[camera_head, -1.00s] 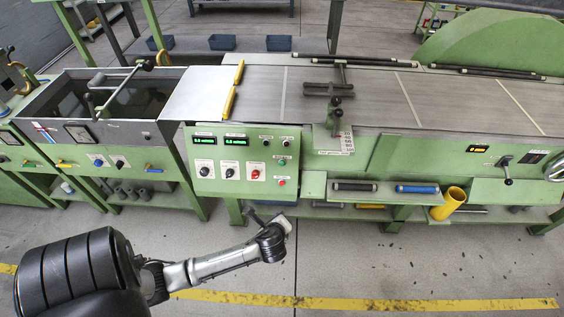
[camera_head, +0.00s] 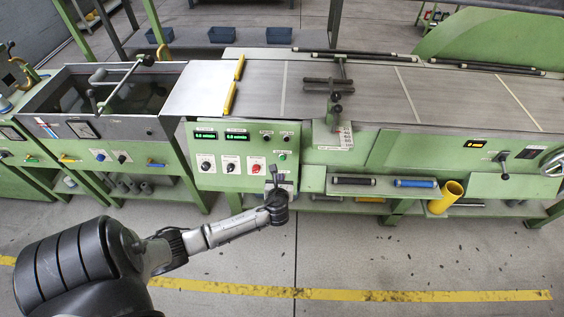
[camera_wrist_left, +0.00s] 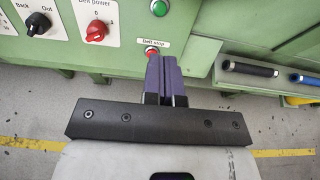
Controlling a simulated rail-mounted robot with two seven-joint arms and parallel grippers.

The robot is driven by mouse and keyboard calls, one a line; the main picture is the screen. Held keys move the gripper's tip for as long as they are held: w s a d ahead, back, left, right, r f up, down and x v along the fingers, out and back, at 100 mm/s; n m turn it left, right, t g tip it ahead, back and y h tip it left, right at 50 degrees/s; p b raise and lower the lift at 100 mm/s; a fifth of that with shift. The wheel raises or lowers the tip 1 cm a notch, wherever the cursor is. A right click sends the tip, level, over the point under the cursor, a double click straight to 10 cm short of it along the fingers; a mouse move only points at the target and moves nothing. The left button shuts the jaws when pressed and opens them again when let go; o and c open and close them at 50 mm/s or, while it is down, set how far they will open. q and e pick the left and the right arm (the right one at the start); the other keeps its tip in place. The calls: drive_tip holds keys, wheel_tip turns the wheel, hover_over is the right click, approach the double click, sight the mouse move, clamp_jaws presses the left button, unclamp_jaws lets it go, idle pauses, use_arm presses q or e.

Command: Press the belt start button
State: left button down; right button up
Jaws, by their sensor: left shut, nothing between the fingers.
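The green start button (camera_head: 282,155) is on the right side of the machine's control panel. It also shows at the top edge of the left wrist view (camera_wrist_left: 159,8); its label is cut off there. Below it is a red button (camera_wrist_left: 151,50) labelled "Belt stop". My left gripper (camera_head: 274,171) is in front of the panel's lower right part, below the green button. In the left wrist view its purple fingers (camera_wrist_left: 160,60) are together and empty, with their tips by the red button, partly overlapping it. I cannot tell whether they touch. My right gripper is out of view.
The red belt power knob (camera_head: 255,169) and a black knob (camera_head: 230,168) are left of my gripper. A shelf with a black roller (camera_head: 353,181) and a blue roller (camera_head: 416,183) juts out to the right. The floor in front is open.

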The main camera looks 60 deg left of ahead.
sight(282, 158)
use_arm(q)
drive_tip(key=b+x, duration=0.4)
drive_tip(key=x, duration=0.9)
drive_tip(key=shift+w+a, duration=0.1)
drive_tip(key=shift+a, duration=0.05)
